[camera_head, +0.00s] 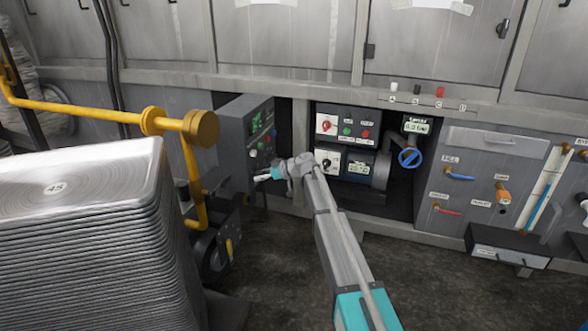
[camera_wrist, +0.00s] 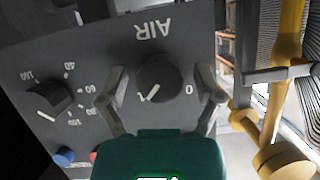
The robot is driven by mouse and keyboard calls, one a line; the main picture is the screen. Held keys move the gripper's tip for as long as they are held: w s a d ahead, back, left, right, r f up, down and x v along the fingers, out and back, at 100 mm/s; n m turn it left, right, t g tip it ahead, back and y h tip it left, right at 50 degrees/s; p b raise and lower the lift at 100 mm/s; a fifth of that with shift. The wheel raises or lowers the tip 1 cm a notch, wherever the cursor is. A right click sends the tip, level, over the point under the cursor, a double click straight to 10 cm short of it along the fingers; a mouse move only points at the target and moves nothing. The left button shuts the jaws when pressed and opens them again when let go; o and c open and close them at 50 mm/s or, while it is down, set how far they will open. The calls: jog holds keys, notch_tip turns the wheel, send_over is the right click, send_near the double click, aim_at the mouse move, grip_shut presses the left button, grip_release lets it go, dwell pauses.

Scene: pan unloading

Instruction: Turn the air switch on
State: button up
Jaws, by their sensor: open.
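The air switch is a round dark knob (camera_wrist: 158,74) on a grey panel, under an upside-down "AIR" label in the wrist view. A white line on it slants to the lower left, and a "0" is printed to its right. My gripper (camera_wrist: 160,86) is open, with one finger on each side of the knob. I cannot tell whether the fingers touch it. In the head view my gripper (camera_head: 272,174) is at the grey control box (camera_head: 245,128); the air switch cannot be made out there.
A temperature-like dial (camera_wrist: 47,97), a blue button (camera_wrist: 64,157) and a partly hidden red button sit on the same panel. A yellow pipe (camera_head: 120,115) and a tall stack of metal pans (camera_head: 80,230) stand to the left. Another control unit (camera_head: 345,140) is to the right.

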jog(key=shift+s+n+t, duration=0.1)
jog(key=shift+n+t, duration=0.2)
jog(key=shift+n, duration=0.2)
jog(key=p+v, duration=0.5)
jog(key=v, duration=0.8)
jog(key=shift+d+r, duration=0.3)
jog(key=shift+s, duration=0.15)
jog(key=s+d+r+m+g+h+p, duration=0.15)
jog(key=s+d+m+h+p, duration=0.3)
jog(key=s, duration=0.75)
jog(key=s+d+r+m+g+h+p, duration=0.15)
jog(key=s+d+m+h+p, duration=0.35)
jog(key=s, duration=0.8)
jog(key=s+d+m+g+h+p, duration=0.2)
jog(key=s+d+m+h+p, duration=0.35)
jog(key=s, duration=0.65)
notch_tip(320, 180, up, 37)
jog(key=d+n+y+p, duration=0.1)
jog(key=y+p, duration=0.1)
jog(key=p, duration=3.5)
jog(key=shift+r, duration=0.2)
jog(key=shift+c, duration=0.2)
